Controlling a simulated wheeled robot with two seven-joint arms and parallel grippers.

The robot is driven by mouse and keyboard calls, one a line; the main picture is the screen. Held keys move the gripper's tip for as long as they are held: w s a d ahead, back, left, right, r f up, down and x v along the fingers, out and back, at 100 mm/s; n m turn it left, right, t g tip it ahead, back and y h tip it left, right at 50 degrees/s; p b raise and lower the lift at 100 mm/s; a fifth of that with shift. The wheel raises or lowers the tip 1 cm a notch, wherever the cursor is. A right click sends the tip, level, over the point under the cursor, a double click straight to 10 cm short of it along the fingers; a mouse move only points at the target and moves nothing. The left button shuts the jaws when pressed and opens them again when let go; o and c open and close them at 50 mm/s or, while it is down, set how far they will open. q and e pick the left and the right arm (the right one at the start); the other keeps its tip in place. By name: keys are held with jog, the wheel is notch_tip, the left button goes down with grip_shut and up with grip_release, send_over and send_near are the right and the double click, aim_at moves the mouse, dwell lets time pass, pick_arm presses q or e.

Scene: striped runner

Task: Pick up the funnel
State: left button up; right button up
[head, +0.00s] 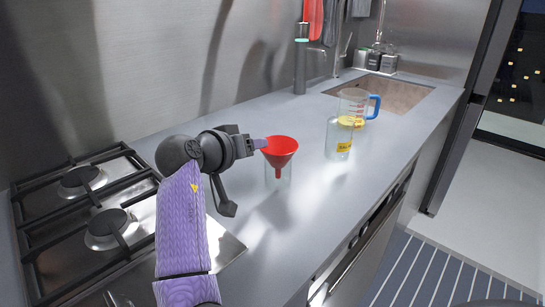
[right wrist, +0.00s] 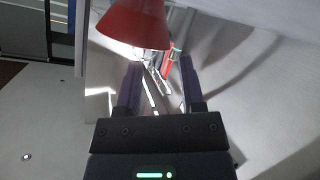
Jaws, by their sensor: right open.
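The red funnel (head: 280,146) stands upright, spout down, in a clear glass container (head: 270,178) on the grey counter. My right gripper (head: 260,143) is beside the left of the funnel's rim, its fingers pointing right towards it. In the right wrist view, the funnel (right wrist: 135,22) shows large at the top, near the tip of the left finger. The gap of my right gripper (right wrist: 160,82) is open and empty. I cannot tell whether a finger touches the rim. My left gripper is not in view.
A clear container with yellow labels (head: 337,142) and a measuring jug with a blue handle (head: 352,104) stand farther right. A gas stove (head: 100,225) is at the left and a sink (head: 385,92) at the back. The counter in front of the funnel is clear.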

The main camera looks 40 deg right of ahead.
aim_at(280, 149)
jog(key=b+x, duration=0.1)
jog(key=x, duration=0.2)
jog(key=b+x, duration=0.1)
jog(key=x, duration=0.2)
jog(key=shift+w+a+f, duration=0.15)
jog(key=shift+w, duration=0.1)
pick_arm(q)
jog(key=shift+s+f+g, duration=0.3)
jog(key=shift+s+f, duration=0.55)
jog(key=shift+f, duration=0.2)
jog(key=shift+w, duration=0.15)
pick_arm(e)
jog(key=shift+c, duration=0.3)
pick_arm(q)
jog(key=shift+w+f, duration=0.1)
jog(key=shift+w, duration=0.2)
pick_arm(e)
grip_shut()
